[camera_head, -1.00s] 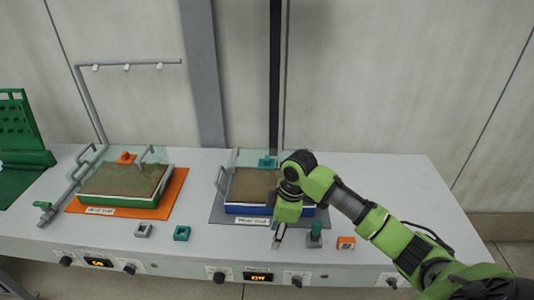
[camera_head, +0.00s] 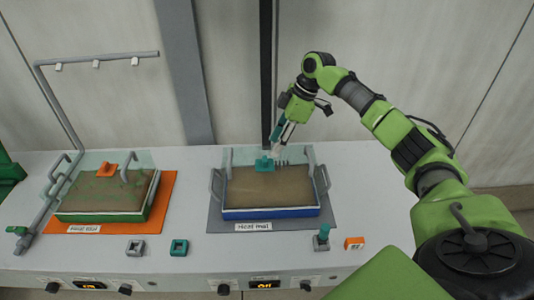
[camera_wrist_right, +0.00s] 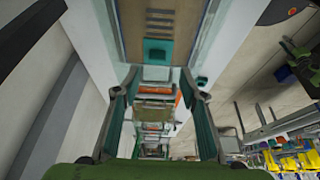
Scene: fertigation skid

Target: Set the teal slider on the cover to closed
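The teal slider (camera_head: 264,163) sits on the clear cover (camera_head: 240,157) at the back edge of the blue tray (camera_head: 270,212). In the right wrist view the teal slider (camera_wrist_right: 158,52) lies just beyond the fingertips, beside a row of dark slots (camera_wrist_right: 157,18). My right gripper (camera_head: 275,146) points down just above and behind the slider. In the wrist view my right gripper (camera_wrist_right: 158,85) has its two fingers spread apart with nothing between them. Whether a finger touches the slider cannot be told. My left gripper is not in view.
An orange slider (camera_head: 107,169) sits on the green tray (camera_head: 100,217) to the left, under a grey pipe frame (camera_head: 95,62). A dark post (camera_head: 266,70) rises behind the blue tray. Small blocks (camera_head: 179,248) and a teal knob (camera_head: 322,238) stand in front.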

